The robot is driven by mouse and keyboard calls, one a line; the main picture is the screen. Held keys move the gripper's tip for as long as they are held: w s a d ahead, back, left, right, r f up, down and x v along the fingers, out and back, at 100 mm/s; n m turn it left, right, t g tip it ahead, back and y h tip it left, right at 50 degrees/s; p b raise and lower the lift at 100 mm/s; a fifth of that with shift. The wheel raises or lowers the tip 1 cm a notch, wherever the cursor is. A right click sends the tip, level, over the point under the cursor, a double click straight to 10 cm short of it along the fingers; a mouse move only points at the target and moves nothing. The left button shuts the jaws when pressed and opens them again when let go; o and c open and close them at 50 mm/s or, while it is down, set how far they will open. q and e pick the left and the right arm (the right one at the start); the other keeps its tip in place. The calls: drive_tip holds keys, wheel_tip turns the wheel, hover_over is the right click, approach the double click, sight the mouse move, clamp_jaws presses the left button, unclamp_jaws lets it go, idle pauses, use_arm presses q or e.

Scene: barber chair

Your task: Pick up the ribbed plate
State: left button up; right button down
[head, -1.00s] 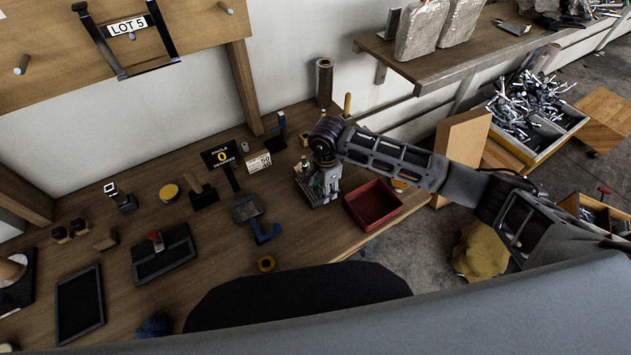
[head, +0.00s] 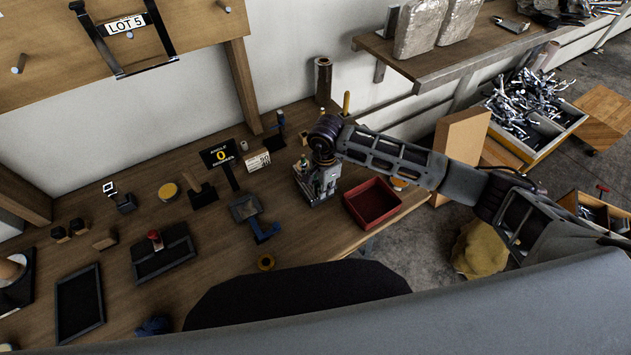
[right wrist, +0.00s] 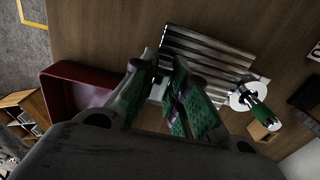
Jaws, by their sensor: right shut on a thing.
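The ribbed plate (right wrist: 205,60) is a silvery grooved plate, seen in the right wrist view just beyond my right fingers. My right gripper (right wrist: 163,80) has green-padded fingers and is shut on the plate's near edge. The exact contact is partly hidden by the fingers. In the head view my right gripper (head: 322,192) points down at the bench, left of the red bin, and hides most of the plate. My left gripper is not in view.
The red bin (head: 372,221) stands close to the right of my right gripper; its wall (right wrist: 60,85) shows in the wrist view. A white disc with a green handle (right wrist: 254,90) lies beside the plate. A blue-handled tool (head: 262,231) lies to the left on the wooden bench (head: 215,255).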

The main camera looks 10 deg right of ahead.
drive_tip(key=shift+r, duration=0.2)
drive_tip(key=shift+r+b, duration=0.95)
drive_tip(key=shift+r, duration=3.9)
